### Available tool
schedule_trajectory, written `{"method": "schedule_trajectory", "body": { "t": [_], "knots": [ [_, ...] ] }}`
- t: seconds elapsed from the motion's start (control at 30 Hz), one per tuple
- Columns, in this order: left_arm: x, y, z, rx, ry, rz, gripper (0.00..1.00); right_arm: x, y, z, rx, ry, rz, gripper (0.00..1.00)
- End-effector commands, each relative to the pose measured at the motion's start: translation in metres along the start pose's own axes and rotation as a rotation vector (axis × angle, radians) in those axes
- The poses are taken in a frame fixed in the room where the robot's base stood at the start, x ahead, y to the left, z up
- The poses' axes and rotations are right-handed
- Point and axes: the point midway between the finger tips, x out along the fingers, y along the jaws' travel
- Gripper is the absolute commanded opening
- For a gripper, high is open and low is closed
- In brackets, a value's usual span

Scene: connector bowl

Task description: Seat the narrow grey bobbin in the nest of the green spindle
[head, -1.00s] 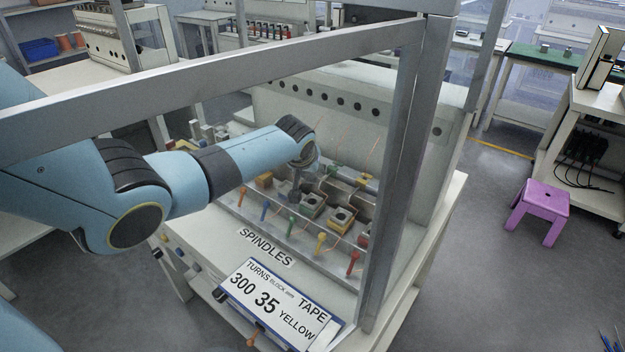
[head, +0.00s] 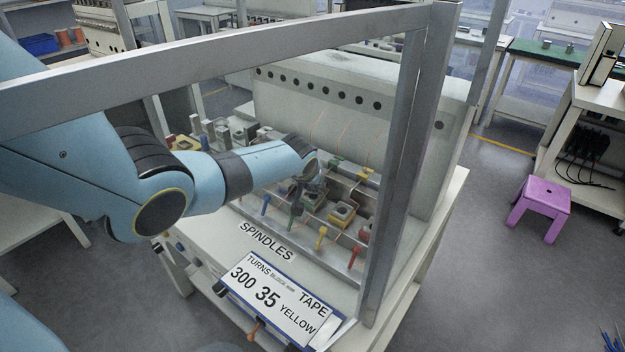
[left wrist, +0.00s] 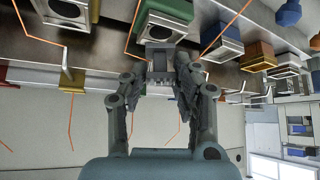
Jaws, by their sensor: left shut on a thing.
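My left gripper (head: 306,186) reaches in under the frame and stands over the row of spindles. It also shows in the left wrist view (left wrist: 162,78), with its fingers shut on a small grey block-like piece, which looks like the narrow grey bobbin (left wrist: 160,60). The green spindle (left wrist: 168,10) lies just beyond the fingertips at the top of that view, with a pale square nest (left wrist: 160,26) beside it. The bobbin appears close to the nest; contact or seating cannot be told. In the head view the green-topped lever (head: 297,208) shows right below my gripper. My right gripper is not in view.
Blue (head: 265,204), yellow (head: 321,238) and red (head: 354,258) levers stand along the machine's front. A metal frame post (head: 392,160) stands to the right of my arm. A label card (head: 272,295) lies in front.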

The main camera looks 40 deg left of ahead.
Motion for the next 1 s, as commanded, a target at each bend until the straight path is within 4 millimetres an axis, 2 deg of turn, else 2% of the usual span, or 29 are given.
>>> {"method": "schedule_trajectory", "body": {
  "t": [0.17, 0.2, 0.37, 0.67, 0.8, 0.87, 1.0],
  "knots": [
    [0.003, 0.0, 0.002, 0.0, 0.0, 0.0, 0.02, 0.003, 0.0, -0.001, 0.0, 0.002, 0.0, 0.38],
    [0.002, 0.0, 0.002, 0.0, 0.0, 0.0, 0.3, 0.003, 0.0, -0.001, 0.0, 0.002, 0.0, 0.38],
    [0.002, 0.0, 0.002, 0.0, 0.0, 0.0, 0.51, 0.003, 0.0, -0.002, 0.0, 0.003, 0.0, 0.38],
    [0.001, 0.0, 0.0, 0.0, 0.0, 0.0, 0.51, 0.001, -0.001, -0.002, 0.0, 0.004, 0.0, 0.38],
    [-0.011, 0.0, -0.009, 0.0, 0.002, 0.001, 0.51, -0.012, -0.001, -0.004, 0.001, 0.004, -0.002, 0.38],
    [-0.013, 0.0, -0.007, 0.001, 0.003, 0.0, 0.51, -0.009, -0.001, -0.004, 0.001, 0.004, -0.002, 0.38],
    [-0.031, 0.0, -0.005, 0.003, 0.003, 0.001, 0.51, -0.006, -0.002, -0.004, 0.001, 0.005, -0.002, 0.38]
  ]
}}
